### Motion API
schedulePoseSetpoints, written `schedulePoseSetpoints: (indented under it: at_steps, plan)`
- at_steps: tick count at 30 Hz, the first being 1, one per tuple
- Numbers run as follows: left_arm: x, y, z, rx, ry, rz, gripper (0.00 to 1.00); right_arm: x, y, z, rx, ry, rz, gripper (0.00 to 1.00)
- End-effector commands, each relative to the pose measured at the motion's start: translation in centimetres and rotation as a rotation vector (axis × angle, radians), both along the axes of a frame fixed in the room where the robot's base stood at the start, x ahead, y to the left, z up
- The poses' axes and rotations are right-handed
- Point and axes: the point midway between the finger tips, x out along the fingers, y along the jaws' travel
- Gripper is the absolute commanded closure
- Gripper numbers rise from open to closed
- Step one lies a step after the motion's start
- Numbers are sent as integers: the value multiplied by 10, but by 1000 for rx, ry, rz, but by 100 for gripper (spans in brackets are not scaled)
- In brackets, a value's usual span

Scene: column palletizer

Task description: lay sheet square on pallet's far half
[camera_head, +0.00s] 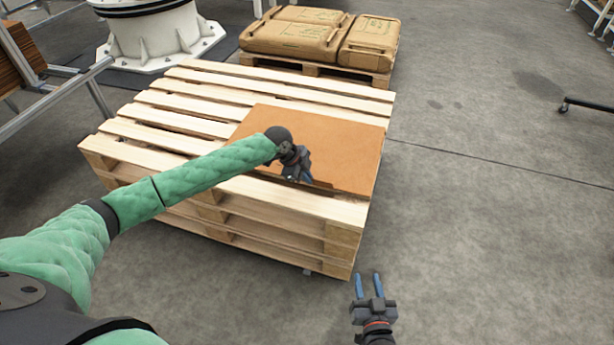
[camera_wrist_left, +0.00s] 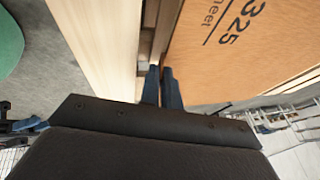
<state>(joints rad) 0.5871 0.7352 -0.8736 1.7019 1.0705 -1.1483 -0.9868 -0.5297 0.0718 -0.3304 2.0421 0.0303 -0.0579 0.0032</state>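The orange-brown sheet (camera_head: 340,140) lies on the right part of the stacked wooden pallets (camera_head: 190,98). Its right edge is close to the pallet's right edge. Bare slats show behind it, to its left and in front. My left gripper (camera_head: 303,176) is at the sheet's near edge, where the arm hides part of it. In the left wrist view, the close-set fingers (camera_wrist_left: 161,86) have the edge of the sheet (camera_wrist_left: 240,45) between them; printed lettering shows on its face. My right gripper (camera_head: 368,285) is open and empty, above the floor in front of the pallet.
A second pallet with several brown sacks (camera_head: 293,40) stands behind. A white machine base (camera_head: 155,32) is at the back left, and a metal frame (camera_head: 75,75) is on the left. The floor (camera_head: 490,220) on the right is clear apart from a dark stand foot (camera_head: 585,105).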

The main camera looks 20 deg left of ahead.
Motion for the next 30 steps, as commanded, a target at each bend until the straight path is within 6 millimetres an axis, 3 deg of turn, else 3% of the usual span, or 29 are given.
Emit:
schedulePoseSetpoints:
  at_steps: [18,22,30]
  plan:
    - [0,0,-7,0,0,0,100,0,0,-1,0,0,0,64]
    - [0,0,-7,0,0,0,72,0,0,-1,0,0,0,64]
    - [0,0,-7,0,0,0,70,0,0,-1,0,0,0,64]
